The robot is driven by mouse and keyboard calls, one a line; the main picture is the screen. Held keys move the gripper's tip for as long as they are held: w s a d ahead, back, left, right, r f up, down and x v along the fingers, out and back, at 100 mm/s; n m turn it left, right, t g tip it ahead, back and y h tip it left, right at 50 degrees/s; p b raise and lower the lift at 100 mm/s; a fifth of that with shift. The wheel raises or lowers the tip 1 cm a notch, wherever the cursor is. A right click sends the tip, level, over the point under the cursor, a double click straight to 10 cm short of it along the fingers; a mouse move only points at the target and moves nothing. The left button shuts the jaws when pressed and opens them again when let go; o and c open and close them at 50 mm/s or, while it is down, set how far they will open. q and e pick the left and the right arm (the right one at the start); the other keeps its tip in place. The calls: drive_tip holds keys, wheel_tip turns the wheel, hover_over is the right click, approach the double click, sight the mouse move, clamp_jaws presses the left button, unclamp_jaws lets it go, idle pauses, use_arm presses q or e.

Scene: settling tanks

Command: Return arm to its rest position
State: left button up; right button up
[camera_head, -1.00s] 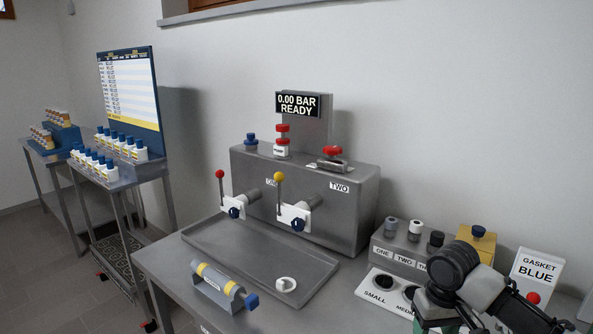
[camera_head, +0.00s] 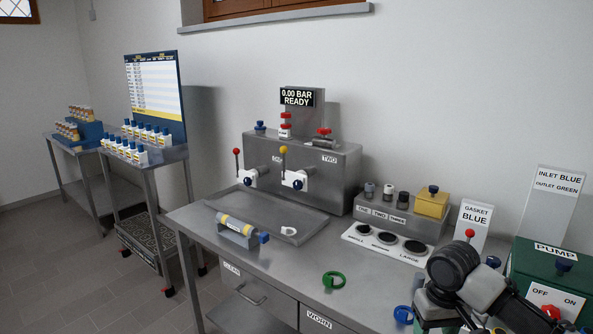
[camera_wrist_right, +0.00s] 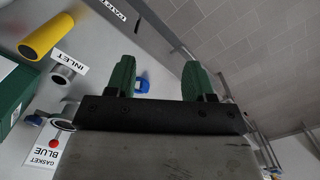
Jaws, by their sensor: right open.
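My right arm (camera_head: 470,285) is folded at the lower right of the head view, in front of the pump end of the bench. It hides part of what is behind it. Its gripper cannot be made out there. In the right wrist view my right gripper (camera_wrist_right: 158,80) shows two green fingers spread wide apart with nothing between them. A small blue object (camera_wrist_right: 142,84) appears beyond the fingers, apart from them. My left arm and gripper are not in view.
The steel bench holds a tray (camera_head: 300,222), a green ring (camera_head: 333,280), a blue ring (camera_head: 403,314), a gasket card (camera_head: 474,217) and a green pump box (camera_head: 530,265). The bench lies close to my arm. Open floor (camera_head: 110,290) is at the left.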

wheel_tip(320, 180, down, 15)
drive_tip(key=w+t+y, duration=0.1)
drive_tip(key=t, duration=0.1)
drive_tip(key=s+f+m, duration=0.1)
drive_tip(key=s+f, duration=0.3)
drive_tip(key=f, duration=0.6)
drive_tip(key=s+f, duration=0.4)
drive_tip(key=f, duration=0.7)
drive_tip(key=s+f+h, duration=0.1)
drive_tip(key=s+f, duration=1.1)
drive_tip(key=s, duration=0.3)
drive_tip(key=s+a+f+n, duration=0.1)
drive_tip(key=s+a+f, duration=0.1)
drive_tip(key=s, duration=1)
drive_tip(key=s+a+f+n+g, duration=0.1)
drive_tip(key=s+f, duration=0.3)
drive_tip(key=s, duration=0.8)
drive_tip(key=shift+s+a+f+n, duration=0.3)
drive_tip(key=shift+a+f+n, duration=0.1)
